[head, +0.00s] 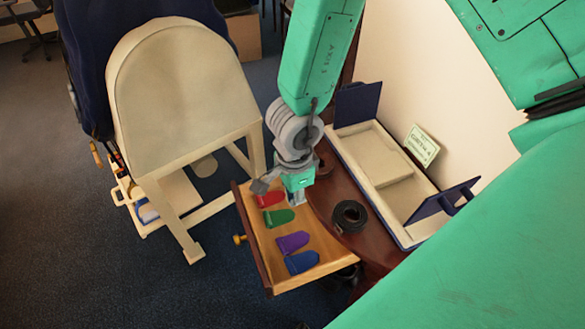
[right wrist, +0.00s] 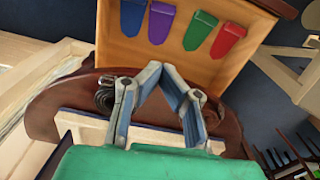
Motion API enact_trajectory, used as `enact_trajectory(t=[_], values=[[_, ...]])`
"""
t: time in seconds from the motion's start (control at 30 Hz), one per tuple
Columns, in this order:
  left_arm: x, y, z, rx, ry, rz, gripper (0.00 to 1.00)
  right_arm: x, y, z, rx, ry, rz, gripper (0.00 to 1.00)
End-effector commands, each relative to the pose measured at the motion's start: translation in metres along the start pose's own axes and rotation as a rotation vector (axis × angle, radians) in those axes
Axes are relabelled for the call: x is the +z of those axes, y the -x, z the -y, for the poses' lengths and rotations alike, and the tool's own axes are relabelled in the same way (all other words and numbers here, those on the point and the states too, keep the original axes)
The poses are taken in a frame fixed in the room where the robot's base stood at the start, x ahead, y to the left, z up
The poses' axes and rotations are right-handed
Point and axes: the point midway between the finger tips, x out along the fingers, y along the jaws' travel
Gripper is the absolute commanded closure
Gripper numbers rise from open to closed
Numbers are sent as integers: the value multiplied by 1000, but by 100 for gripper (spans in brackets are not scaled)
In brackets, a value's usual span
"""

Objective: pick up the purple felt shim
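The purple felt shim (head: 292,242) lies flat in the open wooden drawer (head: 318,282), between the green shim (head: 279,218) and the blue shim (head: 301,262). It also shows at the top of the right wrist view (right wrist: 160,22), between blue and green. My right gripper (head: 297,203) hangs above the drawer's table-side edge, near the red shim (head: 269,198) and apart from the purple one. In the right wrist view its fingertips (right wrist: 159,69) come together, with nothing visible between them. My left gripper is not in view.
A black tape roll (head: 350,216) sits on the dark red table (head: 325,204) beside the drawer. A pale open box (head: 385,210) with dark blue flaps stands behind. A cream saddle stand (head: 180,95) is at the left, with dark carpet in front.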

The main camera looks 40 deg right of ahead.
Motion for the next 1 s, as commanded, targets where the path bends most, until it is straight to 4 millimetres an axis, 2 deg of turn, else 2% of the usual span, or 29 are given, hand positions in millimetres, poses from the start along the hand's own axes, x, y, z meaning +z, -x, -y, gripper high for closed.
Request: enact_trajectory(t=[0.03,0.1,0.3,0.5,0.77,0.8,0.87,1.0], values=[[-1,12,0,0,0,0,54,0,21,0,-2,-5,5,100],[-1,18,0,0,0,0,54,0,36,0,-2,-4,4,100],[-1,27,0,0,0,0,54,0,66,0,0,-2,2,100],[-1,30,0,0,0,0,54,0,78,0,0,0,-1,100],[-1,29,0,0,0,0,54,0,78,0,1,0,-1,100],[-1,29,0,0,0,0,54,0,78,0,1,0,-1,95],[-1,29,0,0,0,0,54,0,78,0,1,0,-1,74],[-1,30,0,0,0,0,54,0,78,0,1,0,-1,24]])
